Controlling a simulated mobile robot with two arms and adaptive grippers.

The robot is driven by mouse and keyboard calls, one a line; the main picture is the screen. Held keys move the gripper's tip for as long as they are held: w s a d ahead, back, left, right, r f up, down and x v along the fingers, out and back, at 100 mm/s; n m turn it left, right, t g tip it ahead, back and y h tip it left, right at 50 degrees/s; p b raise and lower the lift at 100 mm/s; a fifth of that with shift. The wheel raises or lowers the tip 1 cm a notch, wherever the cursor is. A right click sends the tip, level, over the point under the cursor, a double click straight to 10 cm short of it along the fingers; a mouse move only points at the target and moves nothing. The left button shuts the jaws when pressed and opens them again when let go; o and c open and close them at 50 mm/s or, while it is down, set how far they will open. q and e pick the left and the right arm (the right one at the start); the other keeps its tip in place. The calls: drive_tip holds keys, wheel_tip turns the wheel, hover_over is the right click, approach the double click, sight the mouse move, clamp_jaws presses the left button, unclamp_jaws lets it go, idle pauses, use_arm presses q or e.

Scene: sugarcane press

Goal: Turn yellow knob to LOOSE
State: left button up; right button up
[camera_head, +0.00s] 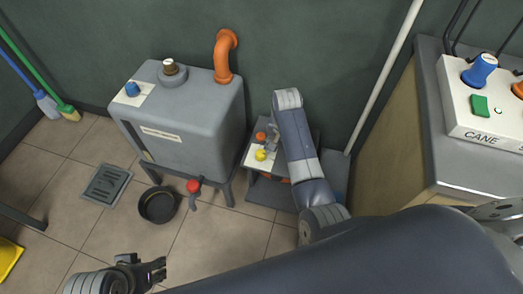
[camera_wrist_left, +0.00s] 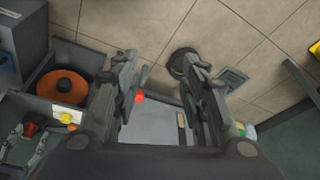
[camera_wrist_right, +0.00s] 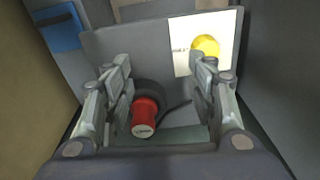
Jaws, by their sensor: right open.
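In the right wrist view the yellow knob (camera_wrist_right: 205,45) shows just beyond the right-hand finger. The writing on the label is too blurred to read. My right gripper (camera_head: 272,140) is above this unit, open and empty. In its wrist view a red cap (camera_wrist_right: 145,115) lies below and between the fingers. My left gripper (camera_head: 156,271) is low at the front left, open and empty, away from the knob; it also shows in the left wrist view (camera_wrist_left: 163,85).
A grey tank (camera_head: 185,120) with an orange pipe (camera_head: 224,55), blue knob (camera_head: 132,89) and red tap (camera_head: 194,186) stands left of the unit. A black pan (camera_head: 159,205) is on the floor. A control panel (camera_head: 485,105) is at the right.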

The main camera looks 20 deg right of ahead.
wheel_tip(320, 180, up, 3)
drive_tip(key=m, duration=0.1)
hover_over(262, 153)
wheel_tip(262, 153, down, 3)
drive_tip(key=shift+f+g+y+b, duration=0.1)
drive_tip(key=shift+g+y+b, duration=0.3)
drive_tip(key=shift+b, duration=0.35)
wheel_tip(262, 153, down, 3)
drive_tip(key=shift+r+b, duration=0.1)
drive_tip(key=shift+b, duration=0.5)
wheel_tip(262, 153, down, 4)
drive_tip(key=shift+w+f+b, duration=0.1)
drive_tip(key=shift+f+b, duration=0.05)
drive_tip(key=shift+b, duration=0.8)
use_arm(q)
drive_tip(key=w+d+r+t+h, duration=0.1)
drive_tip(key=w+d+r+t, duration=0.1)
drive_tip(key=w+t, duration=0.2)
drive_tip(key=w+d+r+t+h, duration=0.1)
drive_tip(key=w+d+r+t, duration=0.1)
drive_tip(key=w, duration=0.7)
drive_tip(key=shift+w+d+r+t, duration=0.35)
drive_tip(key=shift+r+t, duration=0.4)
drive_tip(key=shift+t, duration=0.25)
use_arm(e)
drive_tip(key=shift+f, duration=0.2)
drive_tip(key=shift+c, duration=0.2)
drive_tip(key=c, duration=1)
